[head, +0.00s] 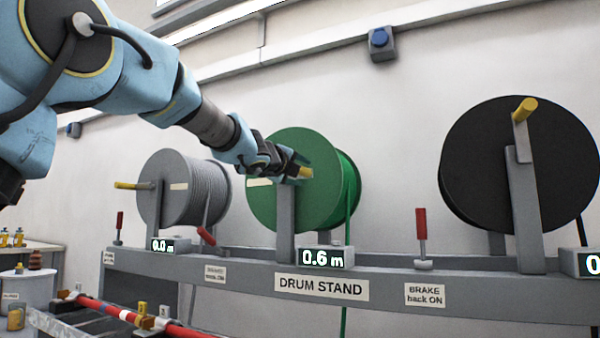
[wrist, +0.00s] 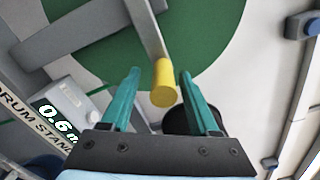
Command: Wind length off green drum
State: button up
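The green drum (head: 290,205) hangs on the grey stand in the middle of the head view, with a green line running down from its right side. It also fills the top of the wrist view (wrist: 215,30). Its crank has a yellow handle (wrist: 164,85), partly hidden by my gripper in the head view (head: 305,173). My gripper (wrist: 160,75) has its teal fingers on either side of the handle. A gap shows between the handle and the left finger, so it looks open. The counter (head: 324,258) below the drum reads 0.6 m.
A grey drum (head: 185,190) with a 0.0 m counter (head: 168,246) stands left, a black drum (head: 470,165) right. A red brake lever (head: 207,236) between the grey and green drums is tilted. Another red lever (head: 421,225), right of the green drum, is upright.

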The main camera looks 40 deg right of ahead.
jog(key=shift+s, duration=0.1)
jog(key=v, duration=1)
jog(key=shift+a+b, duration=0.35)
jog(key=shift+a, duration=0.05)
jog(key=shift+s, duration=0.1)
jog(key=w+d+n+h+p, duration=0.1)
jog(key=d+n+p, duration=0.1)
jog(key=n, duration=0.4)
jog(key=w+d+n+h+p, duration=0.2)
jog(key=d+n, duration=0.2)
jog(key=n, duration=0.3)
jog(key=w+d+n+h+p, duration=0.1)
jog(key=w+d+n, duration=0.1)
jog(key=n, duration=0.5)
jog(key=shift+w+d+r+t+h+p, duration=0.1)
jog(key=shift+d+t+h+p, duration=0.1)
jog(key=shift+d, duration=0.25)
jog(key=shift+w+d+t+h+p, duration=0.1)
jog(key=shift+w+d+p, duration=0.1)
jog(key=shift+d, duration=0.25)
jog(key=shift+c, duration=0.3)
grip_shut()
